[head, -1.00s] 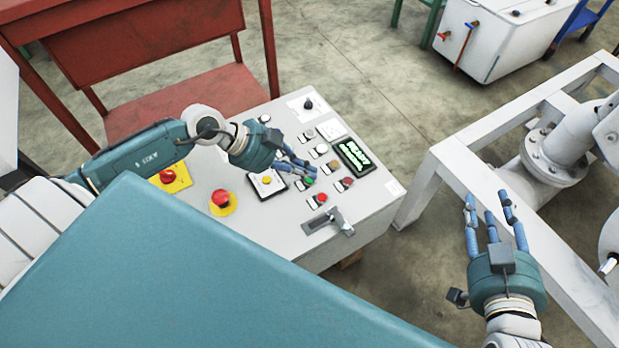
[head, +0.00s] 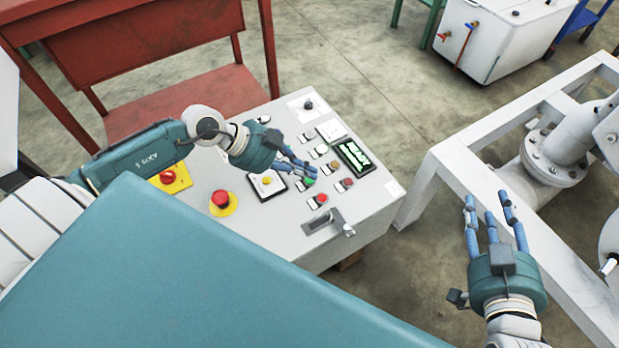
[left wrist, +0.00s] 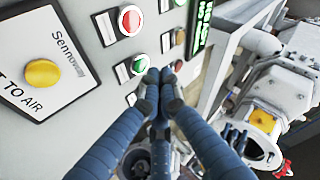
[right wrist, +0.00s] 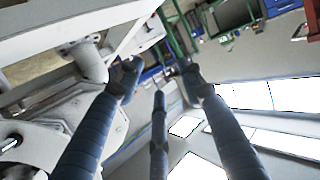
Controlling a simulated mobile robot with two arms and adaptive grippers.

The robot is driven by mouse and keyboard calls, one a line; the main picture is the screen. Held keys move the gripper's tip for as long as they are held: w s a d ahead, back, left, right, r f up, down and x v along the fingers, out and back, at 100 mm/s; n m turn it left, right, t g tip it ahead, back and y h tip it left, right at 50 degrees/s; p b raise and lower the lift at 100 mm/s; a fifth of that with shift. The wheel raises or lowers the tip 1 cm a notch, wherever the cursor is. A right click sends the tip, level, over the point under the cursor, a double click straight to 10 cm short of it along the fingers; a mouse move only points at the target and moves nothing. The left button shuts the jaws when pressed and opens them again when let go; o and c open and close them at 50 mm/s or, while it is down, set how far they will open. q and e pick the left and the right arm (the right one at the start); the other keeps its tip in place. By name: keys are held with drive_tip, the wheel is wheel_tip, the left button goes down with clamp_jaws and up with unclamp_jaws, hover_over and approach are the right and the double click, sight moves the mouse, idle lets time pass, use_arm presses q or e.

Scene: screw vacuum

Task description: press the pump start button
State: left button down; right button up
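The control panel (head: 265,222) carries several buttons; their labels are too small to read. A green button (head: 309,181) sits mid-panel, with a red button (head: 322,198) near it. In the left wrist view, the green button (left wrist: 140,63) is just beyond my left fingertips, and a red button (left wrist: 131,20) is above it. My left gripper (head: 311,168) is above the panel, its fingers drawn together and empty. Its tips (left wrist: 159,78) are very close to the green button; contact cannot be told. My right gripper (head: 493,205) is open and empty, right of the panel.
A red emergency knob (head: 221,198) and a red rotary switch (head: 168,175) are on the panel's left, and a lever (head: 341,222) is at its front. A lit display (head: 354,157) is at its right. A white frame (head: 470,170) with pipework stands near my right gripper.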

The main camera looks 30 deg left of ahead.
idle(0.3)
use_arm(q)
drive_tip(key=shift+f, duration=0.45)
use_arm(e)
drive_tip(key=shift+s+d+f+g, duration=0.2)
drive_tip(key=shift+s+f+g, duration=0.2)
drive_tip(key=shift+f, duration=0.4)
drive_tip(key=shift+s+d+f+g, duration=0.15)
drive_tip(key=shift+s+f+g, duration=0.2)
drive_tip(key=shift+f, duration=0.4)
